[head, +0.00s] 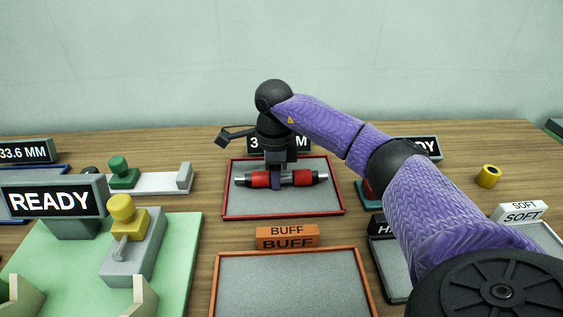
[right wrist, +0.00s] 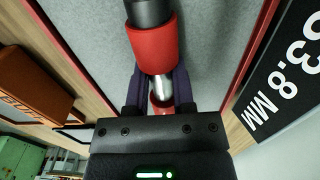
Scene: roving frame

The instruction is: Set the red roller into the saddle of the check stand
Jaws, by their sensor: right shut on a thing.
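The red roller (head: 301,178), with red sleeves, a bare metal middle and dark and silver ends, lies level across the red-rimmed grey tray (head: 233,209). My right gripper (head: 276,182) comes down from above and is shut on the roller's middle. In the right wrist view its purple fingers (right wrist: 160,88) sit either side of the bare metal, next to a red sleeve (right wrist: 152,42). I cannot tell whether the roller touches the tray. Cream notched supports (head: 146,296) stand on a green base (head: 180,255) at front left, possibly the check stand's saddle. My left gripper is not in view.
A READY sign (head: 52,198) and a grey block with a yellow knob (head: 122,207) stand at the green base. An orange BUFF block (head: 287,237) stands behind an empty orange-rimmed tray (head: 290,285). A green-knobbed fixture (head: 118,166) is left of the red-rimmed tray.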

